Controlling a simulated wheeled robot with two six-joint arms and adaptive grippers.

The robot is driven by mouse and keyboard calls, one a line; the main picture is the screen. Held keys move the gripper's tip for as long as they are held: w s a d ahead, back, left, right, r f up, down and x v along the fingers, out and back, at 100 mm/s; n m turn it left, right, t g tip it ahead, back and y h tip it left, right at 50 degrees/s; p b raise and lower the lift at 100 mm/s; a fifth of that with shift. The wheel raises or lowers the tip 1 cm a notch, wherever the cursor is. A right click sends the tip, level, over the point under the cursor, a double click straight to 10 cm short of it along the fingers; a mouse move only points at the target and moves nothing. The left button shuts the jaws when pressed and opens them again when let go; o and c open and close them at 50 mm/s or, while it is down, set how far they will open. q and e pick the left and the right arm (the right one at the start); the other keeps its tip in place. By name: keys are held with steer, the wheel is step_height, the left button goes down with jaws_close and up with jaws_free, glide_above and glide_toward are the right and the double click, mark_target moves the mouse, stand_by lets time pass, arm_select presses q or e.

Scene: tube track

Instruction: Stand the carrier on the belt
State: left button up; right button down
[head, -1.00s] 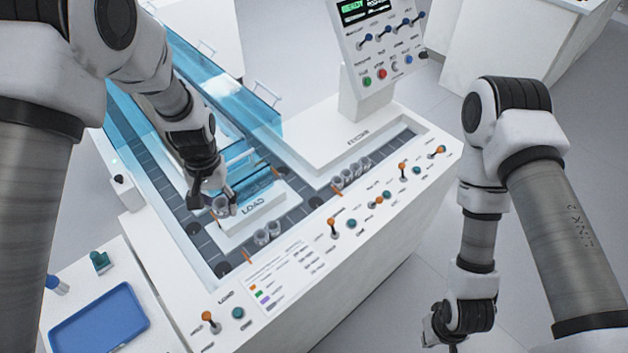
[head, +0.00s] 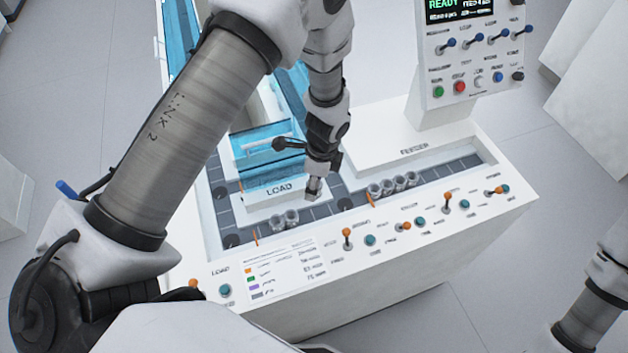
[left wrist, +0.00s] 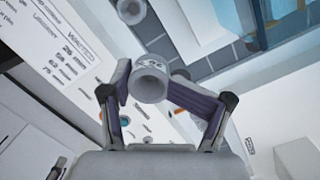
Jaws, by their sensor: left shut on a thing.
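My left gripper (head: 314,178) is shut on a grey, cup-like carrier (head: 313,188), just right of the LOAD block and over the belt (head: 318,211). My right gripper is out of view.
The white LOAD block (head: 270,200) and blue clear guards (head: 265,145) stand beside the belt. Several carriers (head: 392,185) stand in a row near the feeder block (head: 415,150). Orange posts edge the belt. Levers and buttons (head: 370,240) line the front panel.

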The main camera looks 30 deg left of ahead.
arm_select(q)
steer(key=b, duration=0.7)
glide_above(311, 213)
steer(key=f, duration=0.7)
steer(key=shift+w+d, duration=0.2)
steer(key=shift+w, duration=0.1)
steer(key=shift+s+f, duration=0.1)
steer(key=shift+f, duration=0.2)
steer(key=shift+f+b, duration=0.3)
steer(key=shift+f, duration=0.7)
steer(key=shift+a, duration=0.1)
steer(key=shift+f, duration=0.5)
